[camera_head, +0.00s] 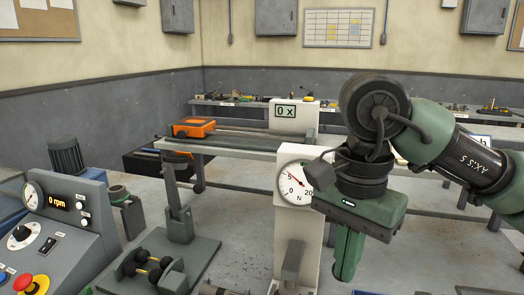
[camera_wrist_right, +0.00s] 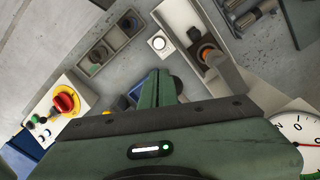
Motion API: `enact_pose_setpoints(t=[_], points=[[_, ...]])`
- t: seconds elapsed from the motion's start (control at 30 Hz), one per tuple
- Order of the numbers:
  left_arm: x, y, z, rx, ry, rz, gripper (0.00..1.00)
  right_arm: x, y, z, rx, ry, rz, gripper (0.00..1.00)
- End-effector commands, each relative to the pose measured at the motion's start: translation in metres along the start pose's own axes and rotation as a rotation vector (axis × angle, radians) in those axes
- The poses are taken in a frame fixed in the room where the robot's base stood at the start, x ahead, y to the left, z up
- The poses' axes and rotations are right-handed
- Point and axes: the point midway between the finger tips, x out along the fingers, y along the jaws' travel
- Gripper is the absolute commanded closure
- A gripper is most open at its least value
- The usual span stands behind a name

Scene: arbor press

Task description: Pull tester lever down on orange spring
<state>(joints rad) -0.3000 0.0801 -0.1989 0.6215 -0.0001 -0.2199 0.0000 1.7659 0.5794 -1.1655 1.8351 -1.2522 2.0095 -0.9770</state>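The spring tester is a white column (camera_head: 297,240) with a round dial (camera_head: 295,185) marked up to 20 N. A grey lever-like bar (camera_head: 291,265) shows low on its front. In the right wrist view the tester's white body (camera_wrist_right: 183,20) carries a small orange part (camera_wrist_right: 206,54), which may be the orange spring, beside a grey bar (camera_wrist_right: 228,72). My right gripper (camera_head: 344,272) points down just right of the tester, apart from the bar. Its green fingers (camera_wrist_right: 156,84) look shut together with nothing visible between them. My left gripper is out of view.
A control panel (camera_head: 62,235) reading 0 rpm stands at the left. A grey base (camera_head: 195,262) with dark rollers lies between it and the tester. A bench (camera_head: 240,150) behind holds an orange tool (camera_head: 193,128).

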Motion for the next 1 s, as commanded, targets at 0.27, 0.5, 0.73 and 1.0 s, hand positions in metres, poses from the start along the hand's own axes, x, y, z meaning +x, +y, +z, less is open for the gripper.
enact_pose_setpoints(t=[0.27,0.5,0.73,1.0], points=[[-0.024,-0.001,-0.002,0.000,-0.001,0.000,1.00,-0.025,-0.001,-0.003,0.001,0.001,0.001,1.00],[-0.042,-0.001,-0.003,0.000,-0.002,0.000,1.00,-0.044,-0.003,-0.005,0.002,0.001,0.001,1.00],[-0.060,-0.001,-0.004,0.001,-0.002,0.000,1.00,-0.062,-0.004,-0.007,0.001,0.001,0.000,1.00],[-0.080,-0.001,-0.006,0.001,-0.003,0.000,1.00,-0.084,-0.005,-0.009,0.001,0.000,0.000,1.00]])
